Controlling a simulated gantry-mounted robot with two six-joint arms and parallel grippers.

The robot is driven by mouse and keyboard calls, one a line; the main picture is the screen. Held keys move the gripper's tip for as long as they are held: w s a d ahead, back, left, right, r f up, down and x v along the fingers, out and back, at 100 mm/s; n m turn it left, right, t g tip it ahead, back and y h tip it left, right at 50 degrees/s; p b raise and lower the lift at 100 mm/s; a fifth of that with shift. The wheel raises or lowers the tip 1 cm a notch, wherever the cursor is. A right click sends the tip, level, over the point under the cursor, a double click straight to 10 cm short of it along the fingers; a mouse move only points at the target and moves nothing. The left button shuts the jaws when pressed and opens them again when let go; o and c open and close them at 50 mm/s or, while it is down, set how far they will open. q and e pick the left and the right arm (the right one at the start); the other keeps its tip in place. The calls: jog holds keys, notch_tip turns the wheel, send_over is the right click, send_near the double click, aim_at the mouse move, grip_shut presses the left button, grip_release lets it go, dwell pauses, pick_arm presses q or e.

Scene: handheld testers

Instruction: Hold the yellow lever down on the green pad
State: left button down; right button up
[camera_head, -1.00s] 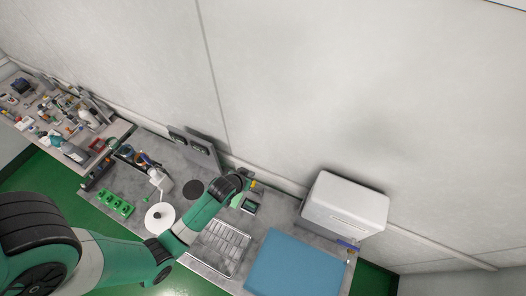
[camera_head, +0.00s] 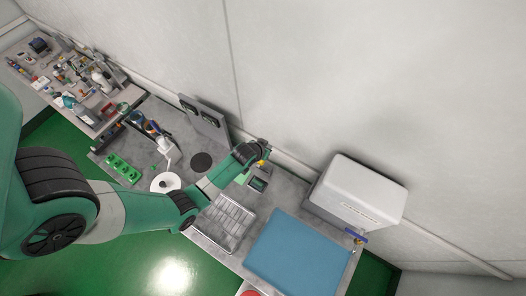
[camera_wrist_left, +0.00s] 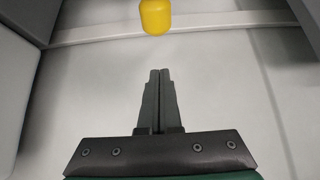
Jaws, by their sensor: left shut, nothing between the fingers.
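The yellow lever end (camera_head: 261,162) shows at the back of the bench in the head view, beside a light green pad (camera_head: 242,178). In the left wrist view the yellow end (camera_wrist_left: 155,16) is a rounded knob at the top edge, beyond my fingertips and apart from them in the picture. My left gripper (camera_wrist_left: 160,72) is shut and empty, its fingers pressed together. In the head view my left gripper (camera_head: 265,147) is at the lever, close to the rear wall; its arm partly hides the pad. Whether it touches the lever cannot be told. My right gripper is not in view.
A small dark-screened tester (camera_head: 258,184) stands beside the pad. A wire rack (camera_head: 228,222) and a blue mat (camera_head: 300,250) lie nearer the front. A white box (camera_head: 358,192) stands right. A grey panel (camera_head: 205,120) stands against the wall.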

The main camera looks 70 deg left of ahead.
pick_arm(q)
jog(key=shift+s+d+f+p, duration=0.35)
jog(key=shift+s+f, duration=0.15)
jog(key=shift+f, duration=0.1)
jog(key=shift+s+d+f+p, duration=0.35)
jog(key=shift+s+f, duration=0.1)
jog(key=shift+f, duration=0.1)
jog(key=shift+s+d+f, duration=0.1)
jog(key=shift+s, duration=0.05)
jog(key=shift+f, duration=0.1)
